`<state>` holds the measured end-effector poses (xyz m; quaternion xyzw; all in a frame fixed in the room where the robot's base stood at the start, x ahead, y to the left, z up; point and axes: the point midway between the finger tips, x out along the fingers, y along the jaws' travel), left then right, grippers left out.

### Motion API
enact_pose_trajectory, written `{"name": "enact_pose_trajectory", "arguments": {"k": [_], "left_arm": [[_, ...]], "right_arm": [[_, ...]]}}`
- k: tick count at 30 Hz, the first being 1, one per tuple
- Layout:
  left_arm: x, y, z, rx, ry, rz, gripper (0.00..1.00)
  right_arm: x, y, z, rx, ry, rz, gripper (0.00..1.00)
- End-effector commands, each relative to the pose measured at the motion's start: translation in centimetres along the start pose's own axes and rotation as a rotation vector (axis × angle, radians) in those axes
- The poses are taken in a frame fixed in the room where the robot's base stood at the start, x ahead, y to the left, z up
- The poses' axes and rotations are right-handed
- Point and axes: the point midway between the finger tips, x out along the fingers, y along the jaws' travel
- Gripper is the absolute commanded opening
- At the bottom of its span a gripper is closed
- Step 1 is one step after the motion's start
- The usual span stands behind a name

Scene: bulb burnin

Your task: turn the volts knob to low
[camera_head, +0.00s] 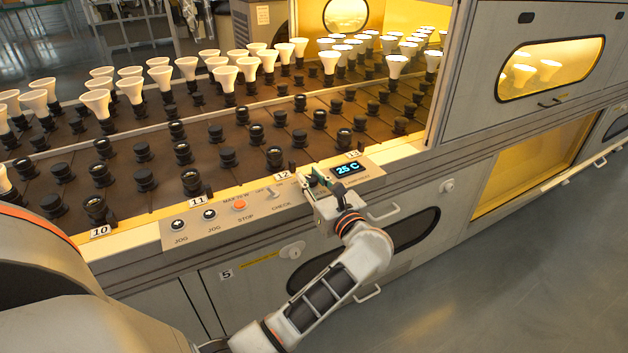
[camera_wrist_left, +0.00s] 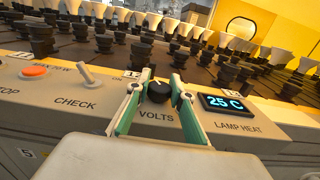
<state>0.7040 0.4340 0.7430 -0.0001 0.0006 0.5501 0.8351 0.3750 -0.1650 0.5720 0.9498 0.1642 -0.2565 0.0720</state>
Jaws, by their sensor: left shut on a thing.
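The volts knob (camera_wrist_left: 159,91) is a small round black knob with a pale pointer mark, on the sloped control panel above the word VOLTS. In the left wrist view the mark points up and slightly left. My left gripper (camera_wrist_left: 158,92) has its green-padded fingers around the knob, one on each side, and is shut on it. In the head view my left gripper (camera_head: 318,180) reaches the panel from the front and hides the knob. My right gripper is not in view.
Right of the knob is a display (camera_wrist_left: 226,103) reading 25 C, labelled LAMP HEAT. Left of it are a CHECK toggle switch (camera_wrist_left: 88,77) and an orange STOP button (camera_wrist_left: 34,72). Behind the panel, rows of sockets and white bulbs (camera_head: 98,103) fill the rack.

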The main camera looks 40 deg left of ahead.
Motion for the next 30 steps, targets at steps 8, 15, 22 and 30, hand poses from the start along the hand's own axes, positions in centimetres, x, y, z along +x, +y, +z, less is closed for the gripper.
{"name": "enact_pose_trajectory", "arguments": {"k": [8, 15, 22, 30], "left_arm": [[-0.1, 0.0, -0.6, 0.005, 0.004, 0.166, 0.0], [-0.1, 0.1, -0.3, 0.003, 0.001, 0.237, 0.0], [0.0, 0.1, -0.1, 0.002, 0.0, 0.253, 0.0], [0.0, 0.1, 0.0, 0.0, 0.0, 0.253, 0.24]], "right_arm": [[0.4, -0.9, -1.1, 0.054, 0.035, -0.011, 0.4], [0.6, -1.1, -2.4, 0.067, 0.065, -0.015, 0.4], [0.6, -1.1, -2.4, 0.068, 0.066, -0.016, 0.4], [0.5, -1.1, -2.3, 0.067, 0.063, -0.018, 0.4]]}}
